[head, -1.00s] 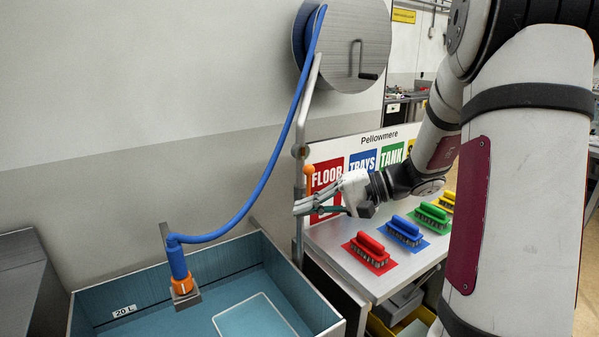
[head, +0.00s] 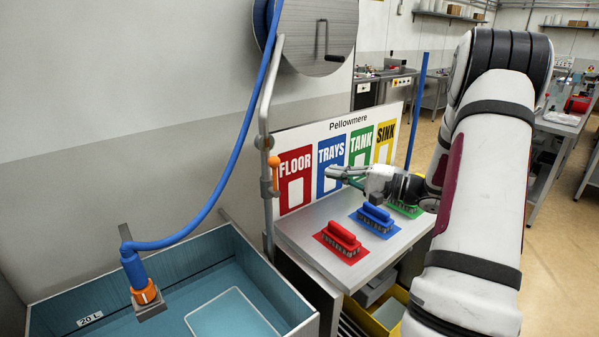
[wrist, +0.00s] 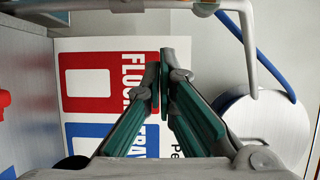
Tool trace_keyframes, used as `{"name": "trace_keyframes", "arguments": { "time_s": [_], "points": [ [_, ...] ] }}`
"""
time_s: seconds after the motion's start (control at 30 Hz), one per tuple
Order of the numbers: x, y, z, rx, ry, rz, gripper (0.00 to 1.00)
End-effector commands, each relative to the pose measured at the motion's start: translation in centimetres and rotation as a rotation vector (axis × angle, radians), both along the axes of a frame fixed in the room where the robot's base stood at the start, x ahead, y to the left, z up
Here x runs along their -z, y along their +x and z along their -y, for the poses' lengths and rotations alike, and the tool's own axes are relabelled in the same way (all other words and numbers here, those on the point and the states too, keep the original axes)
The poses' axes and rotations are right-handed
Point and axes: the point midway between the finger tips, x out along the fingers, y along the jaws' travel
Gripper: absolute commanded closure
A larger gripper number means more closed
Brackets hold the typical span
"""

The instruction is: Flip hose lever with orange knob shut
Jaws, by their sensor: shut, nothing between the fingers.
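The lever with the orange knob (head: 273,161) is on the grey standpipe (head: 266,215) in the head view. The orange part stands upright, close alongside the pipe, with the knob at its top. My gripper (head: 331,172) is to the right of the lever, clear of it, in front of the sign board. Its fingers point left toward the pipe, and it is shut and empty. In the wrist view its fingertips (wrist: 160,60) meet in front of the sign. A grey pipe crosses the top of that view, and the orange knob does not show there.
A blue hose (head: 238,150) runs from the reel (head: 315,40) to an orange-ringed nozzle (head: 145,293) at the blue tub (head: 285,275). Red (head: 341,237), blue (head: 375,217) and green brushes stand on the counter below my gripper. The sign board (head: 300,150) stands behind.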

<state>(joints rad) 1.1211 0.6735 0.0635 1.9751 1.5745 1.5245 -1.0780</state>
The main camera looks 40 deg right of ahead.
Motion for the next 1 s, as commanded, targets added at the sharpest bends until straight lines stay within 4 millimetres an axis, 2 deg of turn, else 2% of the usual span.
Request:
{"name": "trace_keyframes", "arguments": {
  "time_s": [0.17,0.6,0.8,1.0],
  "points": [
    [0.0,1.5,-0.9,-0.004,0.001,0.000,1.00],
    [-0.1,8.9,-4.8,-0.005,0.001,0.000,1.00],
    [-0.2,8.0,-7.4,-0.003,0.001,-0.002,1.00],
    [-0.1,7.8,-8.4,-0.001,0.000,-0.001,1.00]
  ]
}}
